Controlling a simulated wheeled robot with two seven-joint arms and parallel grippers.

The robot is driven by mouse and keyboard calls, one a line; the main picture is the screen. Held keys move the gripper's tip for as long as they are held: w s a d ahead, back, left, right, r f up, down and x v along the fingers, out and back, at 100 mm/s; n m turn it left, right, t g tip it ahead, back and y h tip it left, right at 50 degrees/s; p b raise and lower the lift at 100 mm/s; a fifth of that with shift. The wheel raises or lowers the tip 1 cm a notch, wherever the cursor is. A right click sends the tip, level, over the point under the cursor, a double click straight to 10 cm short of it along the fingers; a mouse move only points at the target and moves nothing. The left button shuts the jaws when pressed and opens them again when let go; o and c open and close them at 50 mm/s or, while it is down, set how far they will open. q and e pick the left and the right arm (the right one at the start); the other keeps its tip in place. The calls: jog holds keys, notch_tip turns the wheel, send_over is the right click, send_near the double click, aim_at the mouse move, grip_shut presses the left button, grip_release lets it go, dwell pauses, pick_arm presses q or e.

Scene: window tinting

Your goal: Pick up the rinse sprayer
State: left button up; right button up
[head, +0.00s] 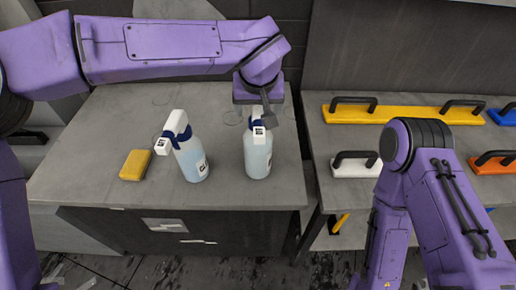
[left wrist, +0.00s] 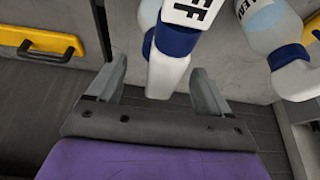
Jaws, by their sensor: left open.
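Two white-and-blue spray bottles stand on the grey cabinet top. My left gripper (head: 262,108) is open above the right-hand bottle (head: 258,158), at its spray head. In the left wrist view, the open fingers of my left gripper (left wrist: 157,88) are on either side of this bottle's white spray head (left wrist: 168,76), with gaps visible. The other bottle (head: 192,160) stands to the left and shows in the left wrist view (left wrist: 268,22) at the upper right. The labels are partly cut off, so I cannot tell which bottle is the rinse sprayer. My right gripper is out of view.
A yellow sponge or block (head: 135,165) lies left of the bottles on the cabinet top (head: 90,140). On the right-hand bench are a long yellow two-handled tool (head: 400,115), a white handled tool (head: 350,168) and an orange one (head: 490,165). The cabinet's front edge is clear.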

pick_arm(q)
jog(key=shift+x, duration=1.2)
grip_shut()
jog(key=shift+r, duration=0.2)
